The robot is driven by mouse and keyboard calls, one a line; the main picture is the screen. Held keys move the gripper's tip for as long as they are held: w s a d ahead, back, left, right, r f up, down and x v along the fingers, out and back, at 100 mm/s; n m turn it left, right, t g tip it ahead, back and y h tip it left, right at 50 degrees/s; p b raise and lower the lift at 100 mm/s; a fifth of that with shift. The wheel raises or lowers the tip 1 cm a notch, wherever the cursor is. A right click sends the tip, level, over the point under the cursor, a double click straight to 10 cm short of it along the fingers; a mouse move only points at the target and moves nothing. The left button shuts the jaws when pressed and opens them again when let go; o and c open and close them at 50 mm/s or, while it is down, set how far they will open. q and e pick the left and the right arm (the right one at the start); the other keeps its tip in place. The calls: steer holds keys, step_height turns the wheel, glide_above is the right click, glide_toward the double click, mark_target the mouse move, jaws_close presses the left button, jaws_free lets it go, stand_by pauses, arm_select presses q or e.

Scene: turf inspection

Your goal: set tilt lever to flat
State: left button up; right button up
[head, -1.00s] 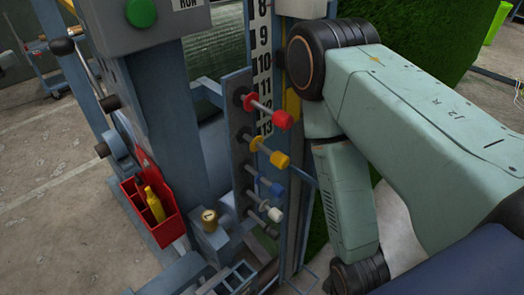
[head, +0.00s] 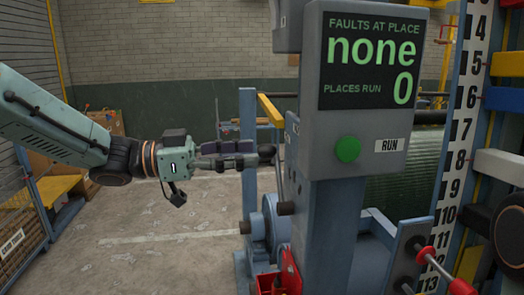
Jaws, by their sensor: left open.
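A lever with a dark ball knob (head: 267,153) stands on the left side of the blue machine frame, likely the tilt lever; no label on it can be read. Its thin rod runs down from the knob toward a dark hub (head: 285,208). My left gripper (head: 262,155) reaches in from the left, level with the knob. Its dark fingers are open and seen side-on, with the tips at the knob. I cannot tell whether they touch it or are around it. My right gripper is out of view.
A grey control box (head: 396,150) shows "FAULTS AT PLACE none" and "PLACES RUN 0", with a green button (head: 347,149). A yellow bar (head: 270,110) sits just above the gripper. A red tray (head: 280,281) is below. Open floor (head: 165,235) lies left.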

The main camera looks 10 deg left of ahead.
mark_target(258, 152)
arm_select(q)
steer(key=w+d, duration=0.2)
steer(key=d, duration=0.1)
steer(key=shift+w+f, duration=0.2)
steer(key=shift+s+d+r, duration=0.15)
steer(key=shift+s, duration=0.15)
steer(key=shift+d, duration=0.2)
steer(key=shift+c, duration=0.2)
steer(key=shift+w+a, duration=0.15)
steer(key=shift+w, duration=0.2)
steer(key=c, duration=0.4)
steer(key=shift+s, duration=0.3)
steer(key=c, duration=0.5)
steer(key=shift+w, duration=0.1)
jaws_close()
